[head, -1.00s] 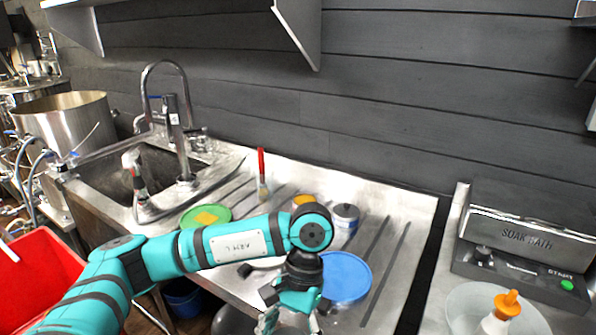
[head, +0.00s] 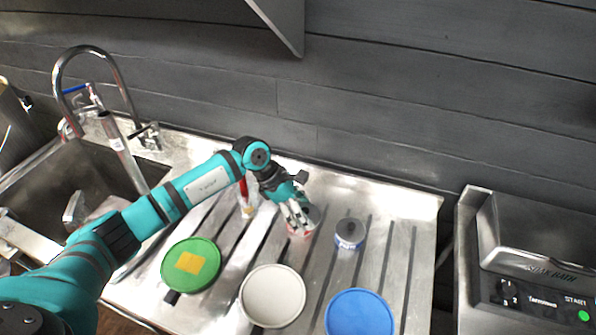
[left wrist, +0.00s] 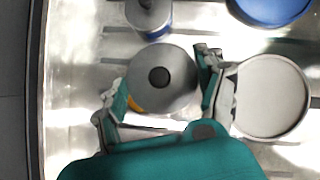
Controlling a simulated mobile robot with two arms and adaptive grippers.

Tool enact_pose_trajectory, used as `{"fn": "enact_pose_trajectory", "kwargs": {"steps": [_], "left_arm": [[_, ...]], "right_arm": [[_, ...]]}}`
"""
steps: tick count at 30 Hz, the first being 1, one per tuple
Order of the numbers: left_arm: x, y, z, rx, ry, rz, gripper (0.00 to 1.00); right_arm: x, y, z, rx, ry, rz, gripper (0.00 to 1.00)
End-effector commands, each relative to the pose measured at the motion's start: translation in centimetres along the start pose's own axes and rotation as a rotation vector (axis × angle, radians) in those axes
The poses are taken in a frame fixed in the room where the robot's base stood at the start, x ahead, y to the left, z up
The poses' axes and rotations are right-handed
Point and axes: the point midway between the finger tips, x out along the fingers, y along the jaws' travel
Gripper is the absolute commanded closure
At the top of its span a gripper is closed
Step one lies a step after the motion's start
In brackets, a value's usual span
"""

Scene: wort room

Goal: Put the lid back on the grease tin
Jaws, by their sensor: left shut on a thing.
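My left gripper (head: 298,220) reaches over the metal drainboard from the left. It is shut on a round grey lid with a black knob (left wrist: 178,66), its fingers at opposite sides of the rim in the left wrist view. The grease tin (head: 308,229) is right beneath the gripper, largely hidden by fingers and lid. A sliver of its orange top (left wrist: 136,105) shows past the lid's edge, so the lid does not look centred over it. I cannot tell whether lid and tin touch. My right gripper is not in view.
A blue-banded tin with a grey knobbed top (head: 349,233) stands close right of the grease tin. Nearer lie a green disc (head: 205,281) with a yellow square, a pale disc (head: 272,297) and a blue disc (head: 360,315). A red-handled brush (head: 244,188) stands left; the wall is behind.

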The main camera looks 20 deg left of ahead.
Motion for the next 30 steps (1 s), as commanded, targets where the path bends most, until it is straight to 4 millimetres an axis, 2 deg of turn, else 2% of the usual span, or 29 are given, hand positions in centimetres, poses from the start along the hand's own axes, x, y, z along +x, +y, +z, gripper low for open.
{"fn": "enact_pose_trajectory", "kwargs": {"steps": [1, 4, 8, 16, 30], "left_arm": [[-1.2, 0.9, 0.5, -0.100, -0.013, 0.054, 0.54], [-1.3, 2.5, 0.1, -0.246, -0.034, 0.143, 0.54], [-1.2, 3.5, -0.3, -0.339, -0.049, 0.201, 0.54], [-0.2, 3.8, -1.1, -0.359, -0.052, 0.213, 0.54], [3.7, 3.9, -3.4, -0.356, -0.052, 0.212, 0.54]], "right_arm": [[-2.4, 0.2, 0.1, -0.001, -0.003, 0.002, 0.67], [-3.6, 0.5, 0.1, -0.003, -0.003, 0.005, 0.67], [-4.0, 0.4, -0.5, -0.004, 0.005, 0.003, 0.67], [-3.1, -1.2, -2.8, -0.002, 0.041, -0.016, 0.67], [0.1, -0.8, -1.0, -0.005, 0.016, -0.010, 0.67]]}}
